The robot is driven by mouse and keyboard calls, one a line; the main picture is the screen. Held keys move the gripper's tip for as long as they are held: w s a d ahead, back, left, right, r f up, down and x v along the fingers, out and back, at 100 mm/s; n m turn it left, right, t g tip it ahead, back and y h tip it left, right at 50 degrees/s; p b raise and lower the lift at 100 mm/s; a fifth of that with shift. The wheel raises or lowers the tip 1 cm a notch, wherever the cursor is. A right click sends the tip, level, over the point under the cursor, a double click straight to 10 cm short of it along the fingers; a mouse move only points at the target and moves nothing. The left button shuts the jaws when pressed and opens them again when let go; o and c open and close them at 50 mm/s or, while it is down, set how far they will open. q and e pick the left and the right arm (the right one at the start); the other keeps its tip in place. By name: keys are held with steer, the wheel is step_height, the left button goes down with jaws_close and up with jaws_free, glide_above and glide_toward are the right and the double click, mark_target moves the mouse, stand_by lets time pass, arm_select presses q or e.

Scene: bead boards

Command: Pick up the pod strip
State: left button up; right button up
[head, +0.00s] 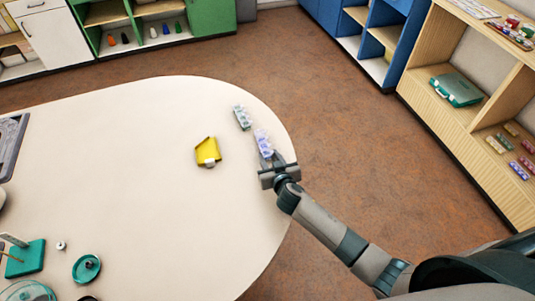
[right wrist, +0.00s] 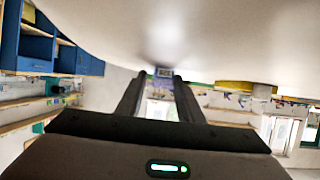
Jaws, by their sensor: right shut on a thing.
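A pale purple pod strip (head: 263,142) lies near the right end of the cream table. My right gripper (head: 270,161) is at its near end, low over the table, with its fingers shut on it. My left gripper is not in view.
A yellow holder (head: 207,151) sits left of the purple strip. Green pieces, including a round dish (head: 86,268), stand at the table's near left. A grey tray (head: 12,145) is at the left edge. The table's middle is clear. Shelves (head: 470,90) stand beyond the table.

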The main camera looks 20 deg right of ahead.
steer(key=shift+r, duration=0.6)
steer(key=r, duration=0.1)
steer(key=r+b, duration=0.1)
steer(key=r, duration=0.1)
steer(key=shift+w+d+r, duration=0.1)
steer(key=shift+w+d, duration=0.1)
steer(key=shift+d, duration=0.2)
steer(key=w+d+r+b, duration=0.2)
steer(key=w+d+r, duration=0.3)
steer(key=d, duration=0.4)
steer(key=shift+w+d+r, duration=0.15)
steer(key=shift+w+r, duration=0.05)
steer(key=shift+r, duration=0.55)
step_height(320, 180, up, 8)
steer(key=p, duration=0.7)
